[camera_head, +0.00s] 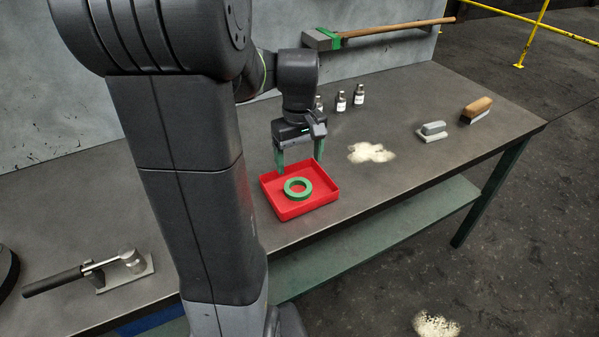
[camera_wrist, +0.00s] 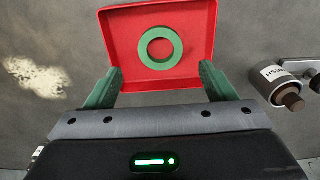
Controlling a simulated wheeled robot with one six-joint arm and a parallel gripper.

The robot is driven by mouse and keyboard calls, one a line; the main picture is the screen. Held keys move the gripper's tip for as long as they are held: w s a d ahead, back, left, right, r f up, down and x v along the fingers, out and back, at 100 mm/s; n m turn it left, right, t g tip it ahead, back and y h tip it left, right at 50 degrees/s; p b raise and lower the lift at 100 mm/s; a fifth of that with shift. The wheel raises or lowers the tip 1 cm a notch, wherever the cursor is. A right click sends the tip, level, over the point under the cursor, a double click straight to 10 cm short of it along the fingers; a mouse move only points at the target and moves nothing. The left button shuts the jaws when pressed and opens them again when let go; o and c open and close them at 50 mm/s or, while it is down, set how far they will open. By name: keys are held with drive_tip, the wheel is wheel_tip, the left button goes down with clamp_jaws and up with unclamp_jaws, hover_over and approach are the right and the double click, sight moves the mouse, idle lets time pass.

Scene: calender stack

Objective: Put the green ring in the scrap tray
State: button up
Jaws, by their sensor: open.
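The green ring (camera_head: 298,189) lies flat inside the red scrap tray (camera_head: 325,198), near its middle. In the wrist view the ring (camera_wrist: 160,34) rests on the floor of the tray (camera_wrist: 200,52), clear of the walls. My gripper (camera_head: 299,164) is above the tray's back side, with its two green fingers (camera_wrist: 159,80) spread wide. Nothing is between the fingers, and the ring is beyond their tips in the wrist view.
Several small bottles (camera_head: 341,102) stand behind my gripper. A pale powder patch (camera_head: 371,152), a grey block (camera_head: 432,130) and a brush (camera_head: 477,109) lie to the right. A hammer (camera_head: 325,38) is at the back wall. A clamp-like tool (camera_head: 130,262) lies at left.

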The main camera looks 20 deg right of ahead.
sight(299, 193)
drive_tip(key=shift+r, duration=1.75)
drive_tip(key=shift+f, duration=0.1)
wheel_tip(299, 193, down, 13)
drive_tip(key=shift+r+b, duration=0.15)
drive_tip(key=shift+b, duration=0.5)
wheel_tip(299, 193, up, 3)
drive_tip(key=shift+p, duration=0.35)
drive_tip(key=shift+r, duration=0.7)
